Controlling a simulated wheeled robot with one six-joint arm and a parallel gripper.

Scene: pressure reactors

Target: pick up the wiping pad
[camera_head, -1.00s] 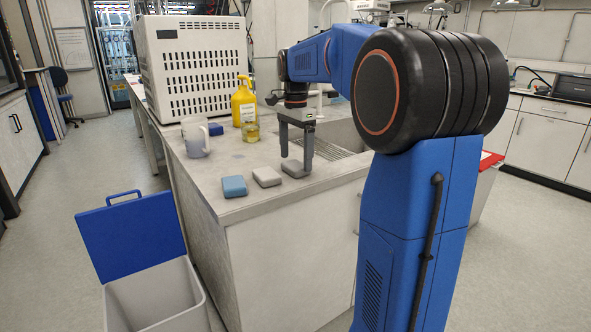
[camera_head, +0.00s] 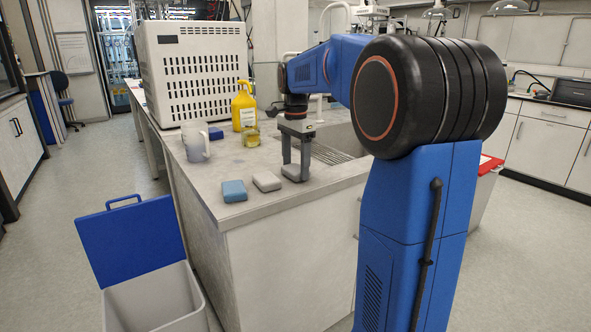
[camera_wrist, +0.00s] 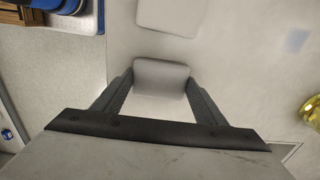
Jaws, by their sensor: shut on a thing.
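A grey pad (camera_head: 293,174) is at the front of the counter, the rightmost of three small pads in the head view. My gripper (camera_head: 295,165) points down over it, with a finger on either side, shut on the pad. In the wrist view my gripper (camera_wrist: 158,88) also has the grey pad (camera_wrist: 160,76) between its fingers. The pad is at or very near the counter top; I cannot tell whether it touches. A pale pad (camera_head: 266,181) and a blue pad (camera_head: 234,191) lie to its left.
A mug (camera_head: 195,141), a yellow bottle (camera_head: 244,108) and a glass beaker of yellow liquid (camera_head: 251,138) stand farther back on the counter. A sink (camera_head: 335,140) lies behind the gripper. An open bin with a blue lid (camera_head: 132,240) stands on the floor at left.

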